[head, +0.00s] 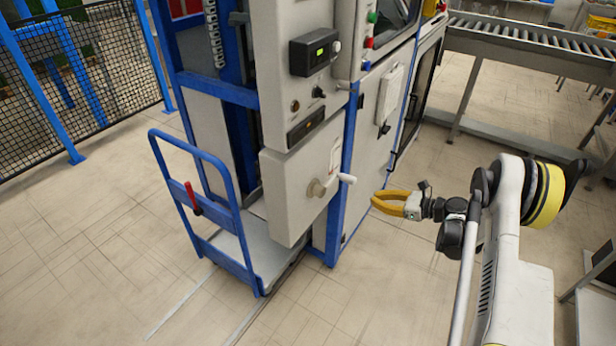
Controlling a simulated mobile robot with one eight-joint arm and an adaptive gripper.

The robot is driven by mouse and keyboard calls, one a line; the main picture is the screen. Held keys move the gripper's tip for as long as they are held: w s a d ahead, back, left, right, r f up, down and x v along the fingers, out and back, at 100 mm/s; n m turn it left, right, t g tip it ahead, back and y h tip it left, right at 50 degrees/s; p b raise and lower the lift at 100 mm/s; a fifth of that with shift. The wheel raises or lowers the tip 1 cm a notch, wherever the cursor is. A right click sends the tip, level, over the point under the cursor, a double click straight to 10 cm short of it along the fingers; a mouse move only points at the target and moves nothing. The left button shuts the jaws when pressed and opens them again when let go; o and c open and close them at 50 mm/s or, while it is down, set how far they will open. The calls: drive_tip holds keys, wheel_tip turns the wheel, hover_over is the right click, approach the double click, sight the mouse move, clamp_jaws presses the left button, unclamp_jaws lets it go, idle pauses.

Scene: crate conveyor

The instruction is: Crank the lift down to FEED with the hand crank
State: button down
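The hand crank (317,188) sits on the side of a grey box on the lift. It has a beige hub, and its pale grip (347,178) sticks out to the right. The lift (346,205) has blue posts, and a chain runs up its column. My gripper (373,201) has yellow fingers pointing left at the crank. It is to the right of the grip and a little lower, with a clear gap between them. Nothing shows in it. No FEED marking is readable.
A blue-railed platform (228,237) stands at the lift's left foot. Above the crank are a box with a green display (316,51) and a small dark panel (305,127). A roller conveyor (530,38) is at the back right. A mesh fence (75,75) is at left. Floor in front is clear.

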sight(355, 182)
drive_tip(key=c, duration=1.5)
unclamp_jaws()
drive_tip(key=shift+r, duration=0.1)
drive_tip(key=shift+c, duration=0.2)
drive_tip(key=o, duration=0.4)
wheel_tip(355, 182, up, 3)
drive_tip(key=n+t+y, duration=0.1)
drive_tip(key=y, duration=0.2)
drive_tip(key=shift+w+t, duration=0.15)
drive_tip(key=shift+t, duration=0.15)
drive_tip(key=shift+n, duration=0.3)
drive_tip(key=b+x, duration=0.1)
drive_tip(key=x, duration=0.3)
drive_tip(key=b+x, duration=0.2)
drive_tip(key=x, duration=0.3)
drive_tip(key=shift+a+r+b, duration=0.2)
drive_tip(key=shift+b, duration=0.1)
drive_tip(key=shift+w+a+r, duration=0.1)
drive_tip(key=shift+w+a, duration=0.25)
drive_tip(key=shift+a, duration=0.15)
clamp_jaws()
